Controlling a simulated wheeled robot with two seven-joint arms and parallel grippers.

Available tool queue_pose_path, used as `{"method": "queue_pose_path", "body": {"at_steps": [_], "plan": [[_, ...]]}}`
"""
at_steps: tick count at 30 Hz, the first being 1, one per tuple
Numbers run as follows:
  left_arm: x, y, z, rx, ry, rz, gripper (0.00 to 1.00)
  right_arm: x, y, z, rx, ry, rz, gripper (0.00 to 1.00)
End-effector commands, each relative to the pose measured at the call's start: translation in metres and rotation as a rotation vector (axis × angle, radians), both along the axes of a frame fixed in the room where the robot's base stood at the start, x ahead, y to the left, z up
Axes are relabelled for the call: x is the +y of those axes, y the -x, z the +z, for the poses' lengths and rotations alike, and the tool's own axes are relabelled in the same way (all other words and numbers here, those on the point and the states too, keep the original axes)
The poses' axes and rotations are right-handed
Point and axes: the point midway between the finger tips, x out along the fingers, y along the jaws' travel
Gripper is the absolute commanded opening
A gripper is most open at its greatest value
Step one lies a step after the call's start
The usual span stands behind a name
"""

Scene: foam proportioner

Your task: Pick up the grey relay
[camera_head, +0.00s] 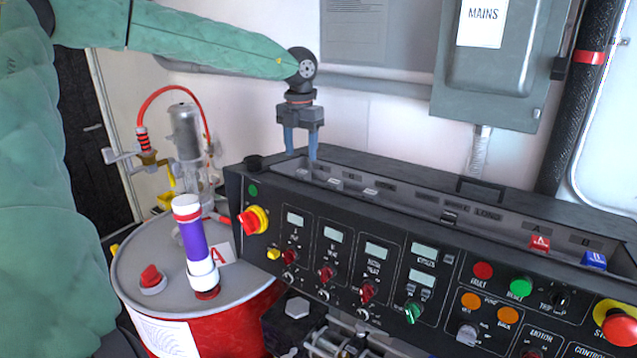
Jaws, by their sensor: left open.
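My left gripper (300,155) hangs from the green-sleeved arm with its two blue fingers pointing down, apart and with nothing seen between them. It is over the left end of the recessed channel along the top of the black console (330,215). Several small pale grey pieces, one of them just right of the fingers (335,181), sit in that channel. A darker grey block (449,217) sits farther right in it. I cannot tell for certain which piece is the grey relay. My right gripper is not in view.
A red block A (540,243) and a blue block B (594,260) sit at the channel's right end. A red drum (235,320) with a purple-and-white cylinder (195,245) stands left of the console. The MAINS cabinet (490,80) hangs on the wall behind.

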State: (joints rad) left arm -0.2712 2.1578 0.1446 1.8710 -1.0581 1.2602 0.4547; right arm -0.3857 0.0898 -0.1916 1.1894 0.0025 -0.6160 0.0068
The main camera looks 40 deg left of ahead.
Motion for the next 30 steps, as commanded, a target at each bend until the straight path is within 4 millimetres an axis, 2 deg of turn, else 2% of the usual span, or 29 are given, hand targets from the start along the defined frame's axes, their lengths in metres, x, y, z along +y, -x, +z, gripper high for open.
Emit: {"method": "queue_pose_path", "body": {"at_steps": [14, 20, 27, 30], "plan": [[0.0, 0.0, -0.031, 0.006, -0.004, 0.0, 0.55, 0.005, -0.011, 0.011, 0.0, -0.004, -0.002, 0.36], [-0.002, -0.003, -0.044, 0.007, -0.004, 0.0, 0.55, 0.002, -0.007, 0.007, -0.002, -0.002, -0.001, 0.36], [-0.003, -0.005, -0.074, 0.007, -0.004, 0.0, 0.55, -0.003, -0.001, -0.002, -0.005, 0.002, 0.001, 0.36], [-0.003, -0.006, -0.08, 0.004, -0.004, 0.0, 0.55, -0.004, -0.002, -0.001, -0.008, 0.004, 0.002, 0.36]]}}
